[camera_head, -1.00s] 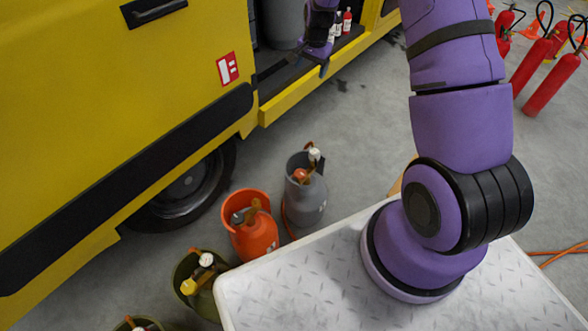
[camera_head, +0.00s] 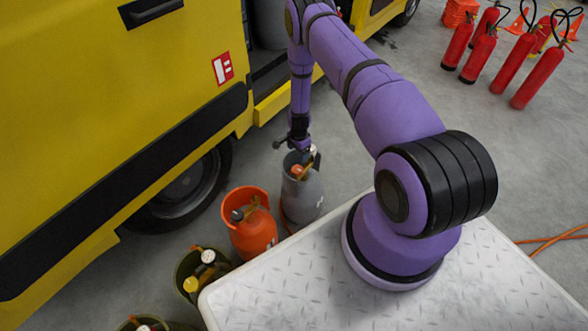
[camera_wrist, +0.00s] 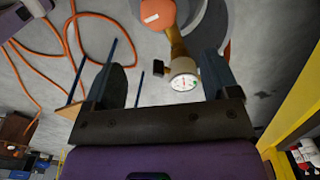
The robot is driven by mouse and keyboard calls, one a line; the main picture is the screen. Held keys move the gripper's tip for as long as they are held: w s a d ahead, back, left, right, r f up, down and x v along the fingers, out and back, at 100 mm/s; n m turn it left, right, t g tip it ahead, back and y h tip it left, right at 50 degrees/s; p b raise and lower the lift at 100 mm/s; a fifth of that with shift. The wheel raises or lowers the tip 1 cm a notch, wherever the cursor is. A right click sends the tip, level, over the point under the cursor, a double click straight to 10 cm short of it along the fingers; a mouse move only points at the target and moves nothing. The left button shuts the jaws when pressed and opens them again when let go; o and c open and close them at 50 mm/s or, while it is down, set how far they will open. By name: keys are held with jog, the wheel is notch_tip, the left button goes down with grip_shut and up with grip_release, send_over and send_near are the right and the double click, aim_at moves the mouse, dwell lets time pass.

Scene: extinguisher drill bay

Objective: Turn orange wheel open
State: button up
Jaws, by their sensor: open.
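The orange wheel (camera_head: 297,170) sits on top of a grey gas cylinder (camera_head: 303,195) standing on the floor beside the yellow vehicle. In the wrist view, the orange wheel (camera_wrist: 158,14) shows at the top edge, partly cut off, beyond the fingertips. A brass valve body and a round white gauge (camera_wrist: 183,82) are beside it; the gauge appears near the right finger. My gripper (camera_head: 300,150) is just above the grey cylinder, pointing down. In the wrist view, my gripper (camera_wrist: 160,78) is open with nothing held between its fingers.
An orange cylinder (camera_head: 252,238) stands left of the grey one, with a green cylinder (camera_head: 190,285) farther left. The yellow vehicle (camera_head: 110,110) fills the left. Several red extinguishers (camera_head: 508,65) stand at upper right. An orange hose (camera_wrist: 62,40) lies on the floor.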

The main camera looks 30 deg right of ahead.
aim_at(298, 168)
jog(key=shift+f, duration=5.6)
jog(key=c, duration=0.9)
